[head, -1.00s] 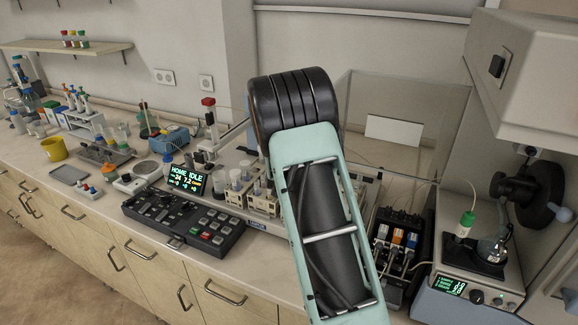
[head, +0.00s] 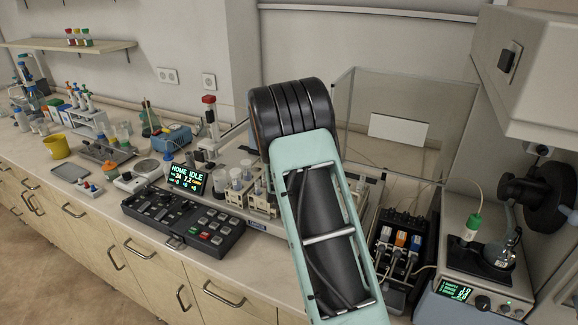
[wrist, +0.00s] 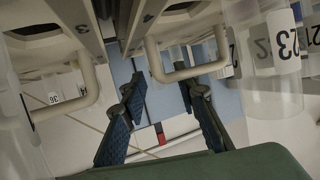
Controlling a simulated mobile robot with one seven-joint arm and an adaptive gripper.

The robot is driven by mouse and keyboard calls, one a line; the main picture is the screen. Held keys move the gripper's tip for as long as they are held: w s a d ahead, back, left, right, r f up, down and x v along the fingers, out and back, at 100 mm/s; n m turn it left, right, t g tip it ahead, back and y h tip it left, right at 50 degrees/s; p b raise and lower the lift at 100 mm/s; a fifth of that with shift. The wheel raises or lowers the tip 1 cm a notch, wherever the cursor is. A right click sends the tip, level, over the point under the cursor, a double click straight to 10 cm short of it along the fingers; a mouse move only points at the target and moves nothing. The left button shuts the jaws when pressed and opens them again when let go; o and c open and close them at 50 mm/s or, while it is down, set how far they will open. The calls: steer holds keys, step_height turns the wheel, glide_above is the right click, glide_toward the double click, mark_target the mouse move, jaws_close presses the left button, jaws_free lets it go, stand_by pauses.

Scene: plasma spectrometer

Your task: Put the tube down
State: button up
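In the wrist view my gripper (wrist: 163,92) is open, with its two dark textured fingers apart and no tube visible between them. A clear tube labelled 23 (wrist: 286,62) stands close on the right of the wrist view, outside the fingers. Part of another clear tube (wrist: 18,125) shows at the left edge. Pale racks with looped handles (wrist: 180,72) are just beyond the fingertips. In the head view my arm hides the gripper. Capped tubes (head: 237,177) stand in beige racks (head: 262,203) left of my arm. Which tube the task means cannot be told.
A black control panel (head: 185,219) lies in front of the racks. A clear enclosure (head: 410,85) stands behind my arm. Black modules with coloured labels (head: 400,242) and an instrument holding a green-capped tube (head: 472,226) are at the right. The bench is crowded.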

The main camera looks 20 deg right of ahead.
steer(key=shift+r, duration=0.15)
steer(key=b+v, duration=0.1)
steer(key=v, duration=1.1)
stand_by(0.3)
